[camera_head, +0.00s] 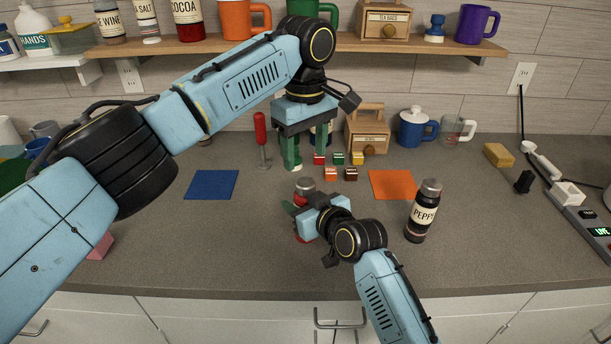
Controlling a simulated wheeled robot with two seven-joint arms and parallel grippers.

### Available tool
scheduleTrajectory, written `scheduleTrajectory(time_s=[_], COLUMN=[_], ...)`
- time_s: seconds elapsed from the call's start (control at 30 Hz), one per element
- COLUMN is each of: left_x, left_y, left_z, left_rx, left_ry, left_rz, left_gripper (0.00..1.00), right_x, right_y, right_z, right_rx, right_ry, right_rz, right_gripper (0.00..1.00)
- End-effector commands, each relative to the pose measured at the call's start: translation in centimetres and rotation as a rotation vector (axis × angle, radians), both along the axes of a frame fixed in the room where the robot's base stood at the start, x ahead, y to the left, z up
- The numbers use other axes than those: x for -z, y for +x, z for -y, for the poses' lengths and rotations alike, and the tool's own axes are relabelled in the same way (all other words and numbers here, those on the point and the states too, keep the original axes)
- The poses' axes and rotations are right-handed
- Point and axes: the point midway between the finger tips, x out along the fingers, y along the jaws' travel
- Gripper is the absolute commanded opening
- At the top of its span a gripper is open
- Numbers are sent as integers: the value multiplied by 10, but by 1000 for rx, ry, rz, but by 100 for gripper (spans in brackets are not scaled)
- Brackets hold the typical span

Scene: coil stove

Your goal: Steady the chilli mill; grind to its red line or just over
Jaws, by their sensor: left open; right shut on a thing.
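The chilli mill (304,185) stands upright on the counter between the blue mat (211,185) and the orange mat (392,184). It has a grey cap and a red body, mostly hidden by my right gripper. My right gripper (301,208) is shut on the mill's body from the front right. My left gripper (308,150) is open and empty, pointing down above the counter behind the mill, apart from its cap. I cannot make out a red line on the mill. A dark pepper mill (423,213) with a grey cap stands to the right.
Several small coloured blocks (338,159) lie behind the mill. A red-handled tool (261,140), a wooden box (367,134) and a blue lidded pot (413,128) stand farther back. The shelf (345,43) hangs above. The front right counter is clear.

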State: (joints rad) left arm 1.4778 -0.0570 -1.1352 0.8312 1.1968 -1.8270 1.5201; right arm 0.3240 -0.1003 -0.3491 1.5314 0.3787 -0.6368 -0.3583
Motion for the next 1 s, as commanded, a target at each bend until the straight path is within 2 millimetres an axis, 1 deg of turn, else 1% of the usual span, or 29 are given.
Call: scheduleTrajectory(time_s=[0.03, 0.1, 0.2, 0.3, 0.4, 0.5, 0.73, 0.77, 1.0], left_x=[12, 25, 42, 54, 62, 65, 66, 66, 65], left_y=[0, 0, 0, 0, 0, 0, 0, 0, 0], left_z=[-1, 0, 0, 0, 0, 0, 0, 0, 0], left_rx=[0, 1, 1, 0, 0, 0, 0, 0, 0], left_ry=[2, 1, 1, 1, 0, -1, -1, -1, -1], left_rz=[-2, -2, -1, 1, 0, 1, 2, 2, 2], left_gripper=[59, 59, 59, 59, 59, 59, 59, 58, 27], right_x=[1, 1, 1, 1, 1, 1, 1, 1, 1], right_y=[0, 0, 0, 0, 0, 0, 0, 0, 0], right_z=[0, 0, 0, 0, 0, 0, 0, 0, 0], right_rx=[0, 0, 0, 0, 0, 0, 0, 0, 0], right_ry=[-1, -1, -1, -1, -1, -1, -1, -1, -1], right_rz=[-1, -1, -1, -1, -1, -1, -1, -1, -1], right_gripper=[20, 20, 20, 20, 20, 20, 20, 20, 20])
